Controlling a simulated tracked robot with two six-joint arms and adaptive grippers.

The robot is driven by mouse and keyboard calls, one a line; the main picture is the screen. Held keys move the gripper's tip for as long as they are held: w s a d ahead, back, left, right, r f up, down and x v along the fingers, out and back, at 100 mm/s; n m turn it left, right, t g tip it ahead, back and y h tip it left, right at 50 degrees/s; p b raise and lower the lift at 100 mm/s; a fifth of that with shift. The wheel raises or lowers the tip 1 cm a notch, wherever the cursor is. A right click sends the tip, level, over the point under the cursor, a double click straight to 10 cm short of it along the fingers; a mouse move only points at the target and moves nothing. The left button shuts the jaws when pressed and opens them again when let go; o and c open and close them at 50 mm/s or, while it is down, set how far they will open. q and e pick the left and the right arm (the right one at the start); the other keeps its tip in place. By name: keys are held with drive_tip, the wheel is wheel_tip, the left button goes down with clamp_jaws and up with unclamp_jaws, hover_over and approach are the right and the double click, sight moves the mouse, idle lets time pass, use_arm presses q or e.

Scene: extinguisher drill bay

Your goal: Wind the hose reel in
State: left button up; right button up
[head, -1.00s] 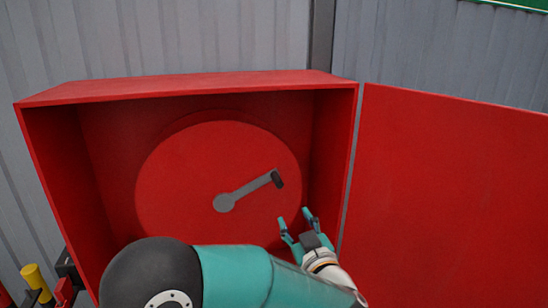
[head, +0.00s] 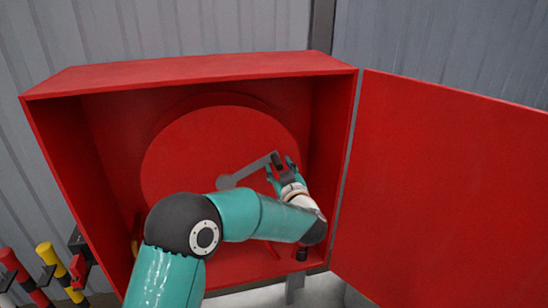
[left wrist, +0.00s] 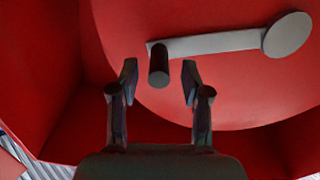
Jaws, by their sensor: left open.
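The hose reel is a big round red disc (head: 190,150) inside an open red cabinet (head: 200,68). A grey crank arm (head: 245,172) runs from its hub up and right to a dark handle (head: 277,157). My left gripper (head: 280,167) is open at that handle. In the left wrist view the dark handle (left wrist: 158,66) stands between the two fingertips of the gripper (left wrist: 160,76), with a gap on each side. The grey crank arm (left wrist: 215,43) leads right to the round hub. My left arm hides the lower reel. My right gripper is not in view.
The cabinet door (head: 450,190) stands open to the right. The cabinet's side walls and floor close in around my left forearm. Striped posts (head: 62,270), yellow and black and red and black, stand at lower left. A corrugated grey wall is behind.

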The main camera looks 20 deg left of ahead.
use_arm(q)
drive_tip(key=shift+p+x, duration=0.3)
drive_tip(key=shift+x, duration=1.25)
clamp_jaws()
